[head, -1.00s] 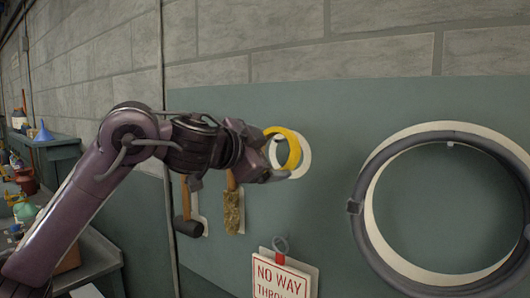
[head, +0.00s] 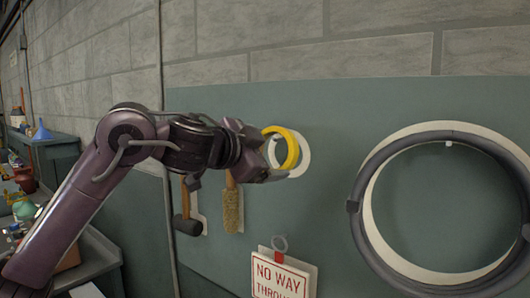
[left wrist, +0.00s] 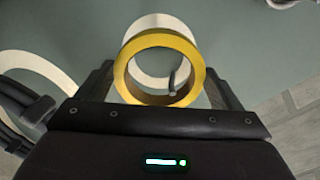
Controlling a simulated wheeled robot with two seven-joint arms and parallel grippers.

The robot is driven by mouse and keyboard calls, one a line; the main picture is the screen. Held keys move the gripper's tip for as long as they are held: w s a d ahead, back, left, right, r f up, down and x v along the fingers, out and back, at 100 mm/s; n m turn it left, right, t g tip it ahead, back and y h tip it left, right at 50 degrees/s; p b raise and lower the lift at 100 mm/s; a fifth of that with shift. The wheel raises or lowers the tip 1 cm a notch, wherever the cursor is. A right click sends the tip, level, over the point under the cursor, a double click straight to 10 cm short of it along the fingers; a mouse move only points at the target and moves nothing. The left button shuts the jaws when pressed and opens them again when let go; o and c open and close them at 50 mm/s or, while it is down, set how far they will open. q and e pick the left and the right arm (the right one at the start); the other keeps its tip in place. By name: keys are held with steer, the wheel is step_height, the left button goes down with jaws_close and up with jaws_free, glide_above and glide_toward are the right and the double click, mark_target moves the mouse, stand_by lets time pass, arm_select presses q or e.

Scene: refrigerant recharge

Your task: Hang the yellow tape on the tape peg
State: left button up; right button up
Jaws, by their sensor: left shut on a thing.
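The yellow tape (head: 292,150) is a ring held upright in my left gripper (head: 268,158) in front of the green board. In the left wrist view the tape (left wrist: 201,75) sits between the two fingers of the left gripper (left wrist: 160,88), which is shut on it. A white ring outline (head: 305,155) on the board shows behind the tape, offset to the right in the head view. The tape peg (left wrist: 172,80) shows through the tape's hole in the left wrist view. I cannot tell whether the tape touches it. My right gripper is out of view.
A mallet (head: 187,226) and a brush (head: 231,211) hang below my left gripper. A "NO WAY THROUGH" sign (head: 280,277) hangs below the tape. A large dark hose ring (head: 362,225) hangs at the right. The board between them is clear.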

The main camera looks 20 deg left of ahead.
arm_select(q)
steer(key=shift+w+d+f, duration=0.1)
steer(key=shift+w, duration=0.1)
steer(key=shift+w+f, duration=0.2)
steer(key=shift+w, duration=0.1)
steer(key=shift+w+d+f, duration=0.1)
steer(key=shift+w+d, duration=0.05)
stand_by(0.6)
stand_by(0.3)
stand_by(0.4)
steer(key=o, duration=0.8)
